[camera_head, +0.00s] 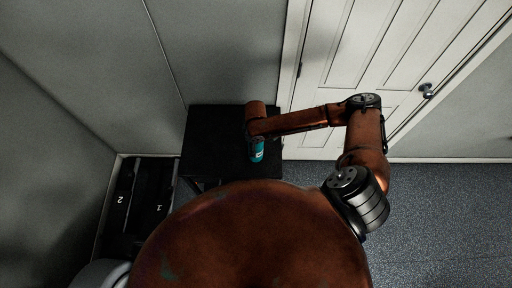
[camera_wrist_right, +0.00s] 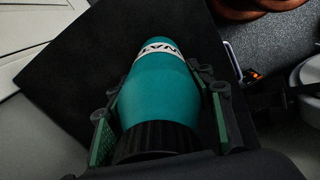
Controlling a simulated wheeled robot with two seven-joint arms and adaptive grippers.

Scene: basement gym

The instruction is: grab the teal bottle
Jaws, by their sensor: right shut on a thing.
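The teal bottle (camera_head: 257,150) shows at the front part of the black table top, below the end of my right arm. In the right wrist view the teal bottle (camera_wrist_right: 158,92) has a black ribbed cap towards the camera and a white label band with dark letters. My right gripper (camera_wrist_right: 160,115) has one finger on each side of the bottle and is shut on it. In the head view the arm's end hides the gripper's fingers. I cannot tell whether the bottle touches the table. My left gripper is not in view.
The black table (camera_head: 208,150) stands against the grey wall, and the rest of its top is bare. A white door (camera_head: 365,60) with a handle is at the right. Dark floor items marked 1 and 2 (camera_head: 138,200) lie left of the table. Blue-grey carpet (camera_head: 450,215) is clear at the right.

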